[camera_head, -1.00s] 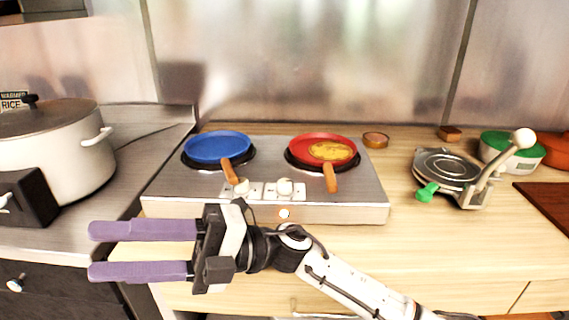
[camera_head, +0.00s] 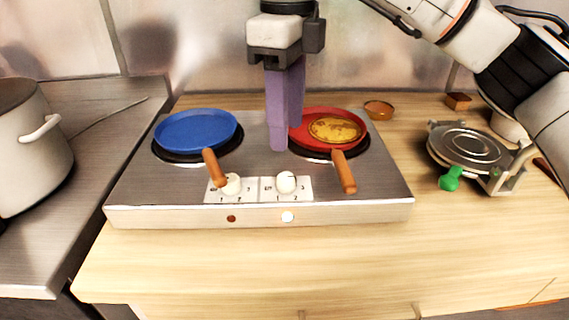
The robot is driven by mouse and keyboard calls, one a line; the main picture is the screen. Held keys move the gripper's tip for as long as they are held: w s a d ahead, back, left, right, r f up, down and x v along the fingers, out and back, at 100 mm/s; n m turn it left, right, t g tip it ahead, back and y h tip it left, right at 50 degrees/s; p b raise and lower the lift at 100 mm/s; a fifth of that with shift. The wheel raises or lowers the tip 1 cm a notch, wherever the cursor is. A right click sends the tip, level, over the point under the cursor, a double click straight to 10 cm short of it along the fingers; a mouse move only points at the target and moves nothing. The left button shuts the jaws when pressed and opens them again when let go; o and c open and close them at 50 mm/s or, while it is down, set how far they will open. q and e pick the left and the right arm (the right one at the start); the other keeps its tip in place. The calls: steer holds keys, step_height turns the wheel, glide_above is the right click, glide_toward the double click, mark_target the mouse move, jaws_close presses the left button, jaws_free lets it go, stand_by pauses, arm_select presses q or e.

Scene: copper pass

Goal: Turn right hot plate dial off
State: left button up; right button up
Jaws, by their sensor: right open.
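The hot plate (camera_head: 370,205) is a wide silver two-burner unit on the wooden counter. Its right dial (camera_head: 286,182) is a white knob on a marked front panel, beside the left dial (camera_head: 230,185), which a pan handle partly covers. The right indicator light (camera_head: 288,217) glows bright; the left light (camera_head: 231,218) is dark red. My right gripper (camera_head: 281,148) points down with purple fingers between the two pans, above and behind the right dial and apart from it. It is open and empty; its fingers overlap in this view. My left gripper is not in view.
A blue pan (camera_head: 195,128) sits on the left burner. A red pan (camera_head: 318,112) with yellowish food sits on the right burner, its orange handle (camera_head: 343,172) reaching forward beside the right dial. A waffle-iron-like press (camera_head: 468,145) stands right. The front counter is clear.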

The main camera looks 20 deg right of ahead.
mark_target(286, 177)
step_height(286, 177, down, 10)
steer(key=shift+s+r, duration=0.1)
steer(key=shift+r, duration=0.05)
stand_by(0.3)
steer(key=c, duration=1.1)
steer(key=shift+o, duration=0.2)
